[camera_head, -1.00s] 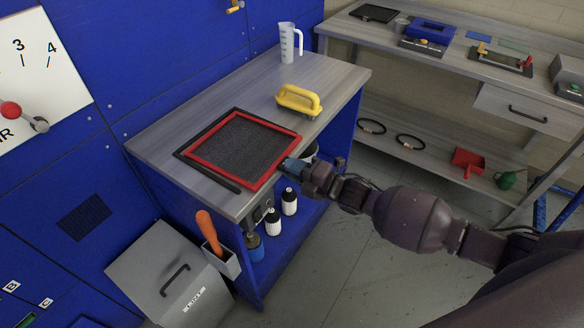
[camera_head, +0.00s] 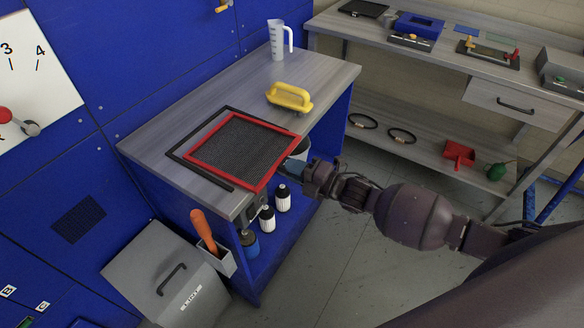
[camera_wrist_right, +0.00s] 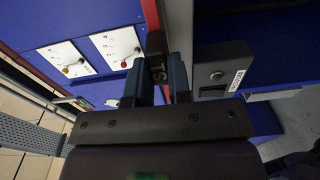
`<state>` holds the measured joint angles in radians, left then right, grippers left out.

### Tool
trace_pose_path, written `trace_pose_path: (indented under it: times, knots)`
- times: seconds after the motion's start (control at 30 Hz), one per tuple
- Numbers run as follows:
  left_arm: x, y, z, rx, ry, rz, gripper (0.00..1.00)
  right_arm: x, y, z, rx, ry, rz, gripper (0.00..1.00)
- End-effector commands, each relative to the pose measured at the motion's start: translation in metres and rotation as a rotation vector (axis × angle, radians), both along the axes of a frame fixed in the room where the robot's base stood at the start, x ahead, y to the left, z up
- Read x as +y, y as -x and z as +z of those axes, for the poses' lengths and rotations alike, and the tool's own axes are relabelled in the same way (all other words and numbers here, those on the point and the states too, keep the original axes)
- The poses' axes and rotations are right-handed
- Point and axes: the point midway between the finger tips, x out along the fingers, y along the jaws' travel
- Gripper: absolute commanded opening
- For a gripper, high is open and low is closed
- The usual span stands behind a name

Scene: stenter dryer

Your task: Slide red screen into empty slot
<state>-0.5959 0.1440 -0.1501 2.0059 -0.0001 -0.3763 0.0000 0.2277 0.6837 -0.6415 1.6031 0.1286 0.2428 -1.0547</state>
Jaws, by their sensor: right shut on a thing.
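The red screen (camera_head: 243,148), a red frame with dark mesh, is above the grey-topped bench and partly overlaps a thin black frame (camera_head: 206,179), which shows along its left and near sides. The screen's red edge also shows in the right wrist view (camera_wrist_right: 151,14). My right gripper (camera_head: 292,167) is shut on the screen's near right side. In the right wrist view a dark lettered piece (camera_wrist_right: 156,68) is between the blue fingers. I cannot make out an empty slot. My left gripper is not in view.
Bottles (camera_head: 283,197) stand on the shelf below. A grey lint bin (camera_head: 165,280) and an orange-handled tool (camera_head: 203,230) are at the front. Open floor lies right.

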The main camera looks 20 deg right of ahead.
Motion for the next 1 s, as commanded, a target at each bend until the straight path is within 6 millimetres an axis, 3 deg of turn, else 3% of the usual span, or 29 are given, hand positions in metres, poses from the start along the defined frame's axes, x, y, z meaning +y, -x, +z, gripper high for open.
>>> trace_pose_path:
  times: [0.33, 1.0]
  knots:
    - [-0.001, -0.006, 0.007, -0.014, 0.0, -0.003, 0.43, -0.006, 0.006, 0.001, -0.001, 0.0, -0.001, 0.0]
    - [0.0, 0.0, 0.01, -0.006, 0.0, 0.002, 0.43, -0.016, 0.018, 0.0, 0.001, -0.001, -0.001, 0.0]
